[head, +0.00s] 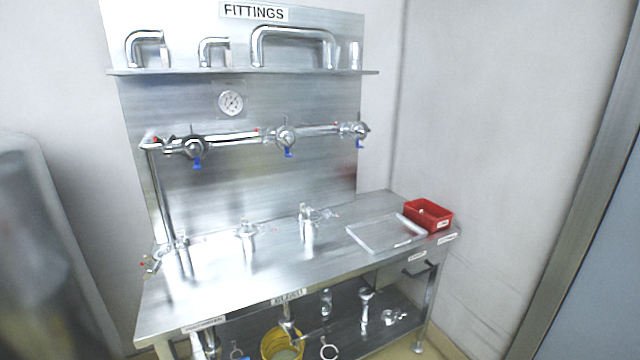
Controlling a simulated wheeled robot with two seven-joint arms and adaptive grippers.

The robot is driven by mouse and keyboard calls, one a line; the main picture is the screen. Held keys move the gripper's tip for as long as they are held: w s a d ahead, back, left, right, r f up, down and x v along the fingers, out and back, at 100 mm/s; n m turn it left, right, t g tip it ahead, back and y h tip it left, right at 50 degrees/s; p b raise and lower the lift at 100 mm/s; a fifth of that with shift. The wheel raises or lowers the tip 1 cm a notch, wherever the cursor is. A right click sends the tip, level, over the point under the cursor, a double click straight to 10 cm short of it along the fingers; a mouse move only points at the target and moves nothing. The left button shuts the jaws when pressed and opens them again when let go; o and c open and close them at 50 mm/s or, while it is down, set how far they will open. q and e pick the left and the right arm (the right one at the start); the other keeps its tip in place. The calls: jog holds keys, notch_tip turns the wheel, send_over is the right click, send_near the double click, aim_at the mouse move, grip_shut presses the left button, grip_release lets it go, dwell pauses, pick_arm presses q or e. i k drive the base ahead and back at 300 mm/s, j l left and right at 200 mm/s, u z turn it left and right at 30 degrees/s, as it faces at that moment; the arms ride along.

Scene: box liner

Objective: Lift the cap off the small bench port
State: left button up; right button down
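A steel bench (290,265) stands against a steel back panel. Three upright metal fittings rise from its top: a left one (183,258), a middle one (247,240) and a right one (308,228). The middle and right ones have clamp-like parts at their tops. The left one stands close to a vertical pipe. I cannot tell which is the small bench port, and a cap is not clear at this size. Neither of my grippers is in view.
A clear tray (385,234) and a red bin (428,214) are at the bench's right end. A pipe with blue-handled valves (286,136) runs above. A shelf (240,72) holds bent pipes. A yellow bucket (270,345) is below. The bench's front strip is clear.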

aim_at(181, 244)
jog(key=i+l+u, duration=0.25)
jog(key=i+u, duration=0.15)
jog(key=i+l+u, duration=0.6)
jog(key=l+u, duration=0.25)
jog(key=i+l+u, duration=0.2)
jog(key=l+u, duration=0.2)
jog(key=l, duration=0.2)
